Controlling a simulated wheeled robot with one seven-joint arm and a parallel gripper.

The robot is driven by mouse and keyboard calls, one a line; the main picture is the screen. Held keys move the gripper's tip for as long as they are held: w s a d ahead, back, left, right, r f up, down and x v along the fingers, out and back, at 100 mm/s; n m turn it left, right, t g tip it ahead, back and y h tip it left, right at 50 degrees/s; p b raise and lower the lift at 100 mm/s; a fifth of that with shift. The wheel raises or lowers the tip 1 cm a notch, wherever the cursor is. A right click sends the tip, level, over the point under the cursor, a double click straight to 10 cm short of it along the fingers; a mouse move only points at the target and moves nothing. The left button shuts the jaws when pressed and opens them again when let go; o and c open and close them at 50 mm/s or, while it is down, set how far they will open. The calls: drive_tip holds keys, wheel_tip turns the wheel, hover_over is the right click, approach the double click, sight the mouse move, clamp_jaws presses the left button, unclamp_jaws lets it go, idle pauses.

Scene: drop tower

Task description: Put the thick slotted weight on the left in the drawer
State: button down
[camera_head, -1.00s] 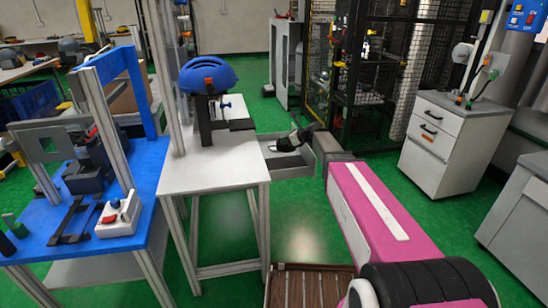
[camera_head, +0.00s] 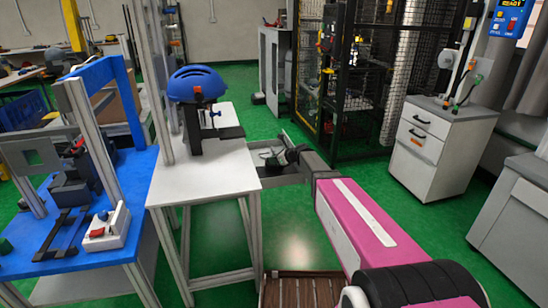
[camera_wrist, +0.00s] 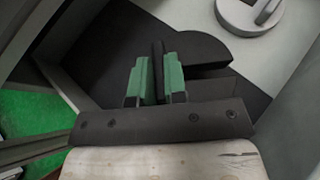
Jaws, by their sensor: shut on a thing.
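In the wrist view, my gripper (camera_wrist: 159,78) has its two green pads shut on a thin dark upright fin. The fin appears to belong to a black slotted weight (camera_wrist: 207,47), a disc with its slot opening to the right. The weight is over the drawer (camera_wrist: 287,92), which has a pale floor partly in dark shadow. I cannot tell whether the weight touches the floor. In the head view, the drawer (camera_head: 279,179) is open beside the white table, and my gripper (camera_head: 286,156) reaches into it; the weight is not clear there.
A grey round weight (camera_wrist: 240,14) with an upright fin lies beyond, at the upper right of the wrist view. The white table (camera_head: 200,177) holds a blue helmet (camera_head: 200,83) on a stand. A blue bench (camera_head: 85,250) stands left, a drawer cabinet (camera_head: 440,145) right.

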drive_tip(key=shift+f, duration=1.1)
drive_tip(key=shift+f, duration=0.1)
drive_tip(key=c, duration=1.2)
unclamp_jaws()
drive_tip(key=shift+f, duration=0.1)
drive_tip(key=shift+o, duration=0.2)
drive_tip(key=v, duration=0.7)
drive_tip(key=shift+d, duration=0.2)
drive_tip(key=shift+s, duration=0.15)
